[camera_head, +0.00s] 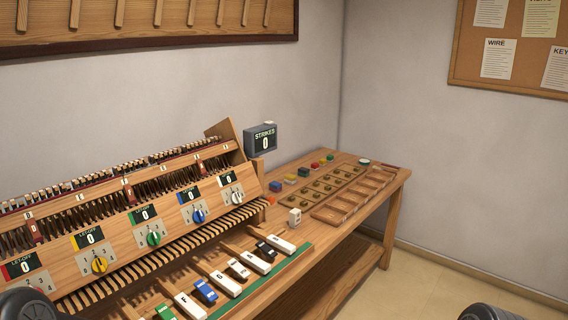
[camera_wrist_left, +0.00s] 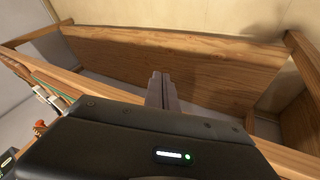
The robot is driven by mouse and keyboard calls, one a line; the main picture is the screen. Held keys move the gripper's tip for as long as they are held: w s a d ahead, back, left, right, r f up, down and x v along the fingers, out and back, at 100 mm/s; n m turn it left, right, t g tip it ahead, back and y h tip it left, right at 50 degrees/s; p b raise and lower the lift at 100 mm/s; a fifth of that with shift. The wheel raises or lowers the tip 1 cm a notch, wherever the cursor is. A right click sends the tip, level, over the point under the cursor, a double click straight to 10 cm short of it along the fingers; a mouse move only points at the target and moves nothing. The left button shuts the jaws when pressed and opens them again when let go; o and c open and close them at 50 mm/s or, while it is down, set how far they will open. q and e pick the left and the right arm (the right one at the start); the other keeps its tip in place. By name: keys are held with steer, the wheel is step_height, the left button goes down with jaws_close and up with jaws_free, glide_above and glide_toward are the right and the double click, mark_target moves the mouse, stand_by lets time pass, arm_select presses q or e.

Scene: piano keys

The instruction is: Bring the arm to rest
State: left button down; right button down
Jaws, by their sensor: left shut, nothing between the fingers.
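My left gripper shows in the left wrist view, its two grey fingers (camera_wrist_left: 162,92) together with nothing between them. Beyond the fingers is the wooden frame of the bench (camera_wrist_left: 180,60). In the head view a dark rounded part of my left arm shows at the bottom left corner, and a dark part of mine at the bottom right; no gripper fingers show there. The wooden workbench (camera_head: 335,258) carries a piano action (camera_head: 160,220) with a row of keys in front, several of them white (camera_head: 255,262), others blue, black or green.
A strikes display (camera_head: 261,140) reading 0 stands behind the bench. A brass-coloured board (camera_head: 325,187), a wooden compartment tray (camera_head: 355,195), a white block (camera_head: 295,217) and small coloured blocks lie at the bench's right. The floor (camera_head: 430,270) right of the bench looks clear.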

arm_select(q)
steer(key=s+d+f+m+g+h, duration=0.1)
steer(key=s+d+f+m+g, duration=0.1)
steer(key=s+d+f, duration=0.2)
steer(key=s+d+f+m+g+h, duration=0.1)
steer(key=s+d+f, duration=0.3)
steer(key=s, duration=0.7)
steer(key=s+d+f+m+g+h+b, duration=0.1)
steer(key=s+d+f+m+g, duration=0.1)
steer(key=s, duration=0.6)
steer(key=d+f+g, duration=0.1)
steer(key=d+f, duration=0.1)
steer(key=d, duration=0.1)
steer(key=shift+d+m, duration=0.3)
steer(key=shift+d, duration=0.05)
steer(key=shift+w, duration=0.1)
stand_by(0.6)
